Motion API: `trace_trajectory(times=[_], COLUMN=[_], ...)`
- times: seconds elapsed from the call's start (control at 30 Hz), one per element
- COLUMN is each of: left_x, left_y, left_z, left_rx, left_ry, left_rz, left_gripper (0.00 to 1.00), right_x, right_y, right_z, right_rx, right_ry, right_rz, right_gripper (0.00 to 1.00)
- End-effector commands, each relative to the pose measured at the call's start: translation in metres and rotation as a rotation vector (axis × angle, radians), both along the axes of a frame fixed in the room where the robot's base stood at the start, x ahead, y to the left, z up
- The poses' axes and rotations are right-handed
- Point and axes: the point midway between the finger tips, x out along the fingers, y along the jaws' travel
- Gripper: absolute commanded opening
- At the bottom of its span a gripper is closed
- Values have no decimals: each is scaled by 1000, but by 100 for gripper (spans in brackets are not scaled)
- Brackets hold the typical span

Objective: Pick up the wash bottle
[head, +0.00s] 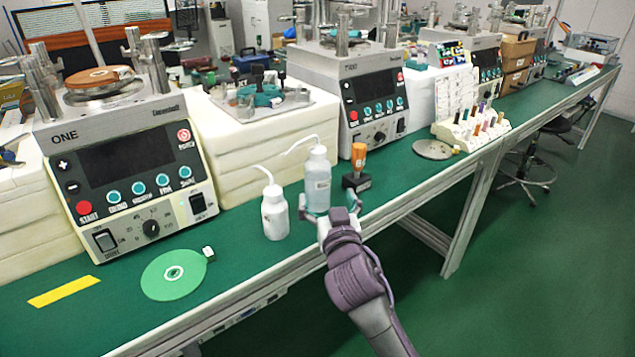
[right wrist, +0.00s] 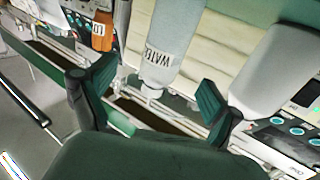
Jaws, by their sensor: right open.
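Two wash bottles with bent spouts stand upright on the green bench in the head view. One is a translucent wash bottle (head: 317,182); the other is a white wash bottle (head: 274,213) to its left. My right gripper (head: 339,212) is just in front of the translucent bottle, low down, and covers part of its base. In the right wrist view this bottle, labelled WATER (right wrist: 174,35), appears just beyond the gap between the open, empty fingers (right wrist: 155,95). The white bottle (right wrist: 275,75) lies beyond the right finger there. My left gripper is out of view.
An orange-topped item on a black base (head: 357,168) stands close right of the translucent bottle. A green disc (head: 174,275) and yellow strip (head: 64,291) lie at left. Machines (head: 128,166) line the back. The bench's front edge is near my right arm.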

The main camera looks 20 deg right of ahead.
Motion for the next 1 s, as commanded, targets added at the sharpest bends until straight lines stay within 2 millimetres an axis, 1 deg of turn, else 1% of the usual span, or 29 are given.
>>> trace_trajectory(times=[0.03, 0.1, 0.37, 0.5, 0.6, 0.73, 0.93, 1.0], left_x=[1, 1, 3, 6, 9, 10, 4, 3], left_y=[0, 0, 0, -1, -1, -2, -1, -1], left_z=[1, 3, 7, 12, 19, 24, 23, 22], left_rx=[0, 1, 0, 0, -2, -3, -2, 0], left_ry=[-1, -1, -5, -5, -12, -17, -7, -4], left_rz=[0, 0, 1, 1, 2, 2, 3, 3], left_gripper=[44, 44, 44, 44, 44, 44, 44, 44], right_x=[9, 18, 38, 61, 73, 80, 80, 80], right_y=[-1, -2, -3, -2, -4, -5, -5, -5], right_z=[0, 0, -1, -2, -2, -3, -2, -2], right_rx=[-3, -3, -2, -3, -3, -1, 0, 0], right_ry=[-2, -1, 0, 0, 1, 2, 3, 3], right_rz=[0, 0, 1, -1, -1, 0, 0, 0], right_gripper=[90, 90, 90, 90, 90, 90, 90, 79])
